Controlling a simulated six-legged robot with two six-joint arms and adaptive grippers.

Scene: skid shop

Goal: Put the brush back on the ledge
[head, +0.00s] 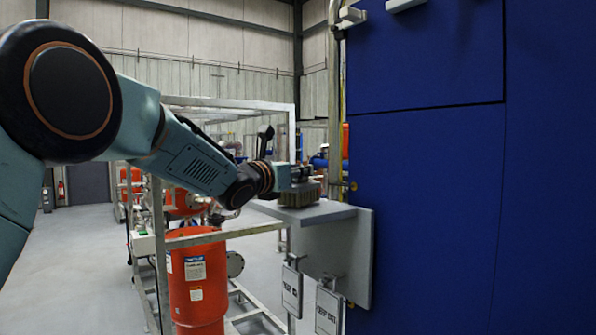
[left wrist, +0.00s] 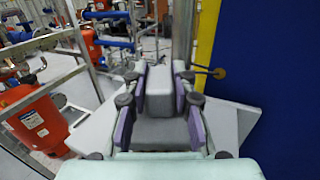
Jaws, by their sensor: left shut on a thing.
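My left gripper (head: 300,174) is shut on the brush (head: 300,195), holding it by its upper part with the brownish bristles facing down. In the left wrist view the brush's grey body (left wrist: 159,92) shows between the two fingers of the left gripper (left wrist: 160,98). The brush is over the grey ledge (head: 338,213), which sticks out from the side of the blue cabinet. Its bristles are at or just above the ledge top; I cannot tell if they touch. The ledge also shows under the fingers in the left wrist view (left wrist: 228,122). My right gripper is not in view.
The blue cabinet (head: 430,200) stands close on the right. Two hanging tags (head: 291,290) are below the ledge's front. A metal frame with an orange tank (head: 196,285) stands left of the ledge. A vertical pipe (head: 334,100) rises behind the ledge.

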